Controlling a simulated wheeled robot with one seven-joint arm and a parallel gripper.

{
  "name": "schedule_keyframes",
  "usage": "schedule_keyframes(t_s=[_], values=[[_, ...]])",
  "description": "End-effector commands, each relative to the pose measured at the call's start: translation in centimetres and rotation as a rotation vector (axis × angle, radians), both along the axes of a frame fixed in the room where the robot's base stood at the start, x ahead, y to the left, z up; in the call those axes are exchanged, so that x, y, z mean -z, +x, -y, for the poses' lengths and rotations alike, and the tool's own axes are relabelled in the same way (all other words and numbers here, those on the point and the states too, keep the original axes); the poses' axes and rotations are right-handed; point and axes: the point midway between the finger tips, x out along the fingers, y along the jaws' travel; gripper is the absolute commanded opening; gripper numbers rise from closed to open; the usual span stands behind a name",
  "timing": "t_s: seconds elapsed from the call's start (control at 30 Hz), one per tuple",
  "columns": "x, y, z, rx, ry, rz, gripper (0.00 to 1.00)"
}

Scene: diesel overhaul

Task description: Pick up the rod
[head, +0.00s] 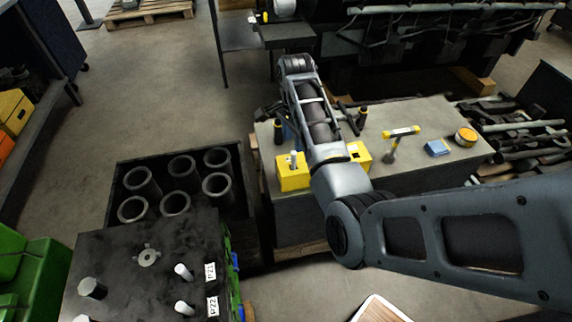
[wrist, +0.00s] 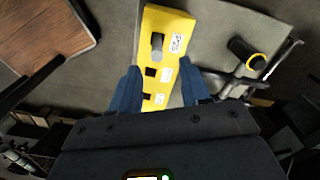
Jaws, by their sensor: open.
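A yellow block (wrist: 165,25) with square holes and white labels lies on a grey bench. A short grey rod-like pin (wrist: 157,45) stands in it near its far end. In the head view the block (head: 291,180) shows on both sides of my arm, with the pin (head: 293,158) upright at its left end. My gripper (wrist: 161,88) is open above the block, its blue fingers either side of it in the wrist view. The pin is beyond the fingertips and nothing is held. In the head view my arm hides most of the gripper. Which piece is the rod is unclear.
A black tool with a yellow ring (wrist: 247,53) lies right of the block. A crate of cylinder liners (head: 142,182) and white pins (head: 183,271) stand left.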

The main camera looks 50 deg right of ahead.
Motion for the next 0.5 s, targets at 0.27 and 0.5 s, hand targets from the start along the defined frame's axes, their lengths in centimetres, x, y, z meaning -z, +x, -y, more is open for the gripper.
schedule_keyframes(t_s=[0.27, 0.5], values=[[2.0, 0.0, -0.1, 0.007, 0.007, -0.007, 0.47], [4.7, -0.6, -0.3, 0.006, 0.008, -0.008, 0.47]])
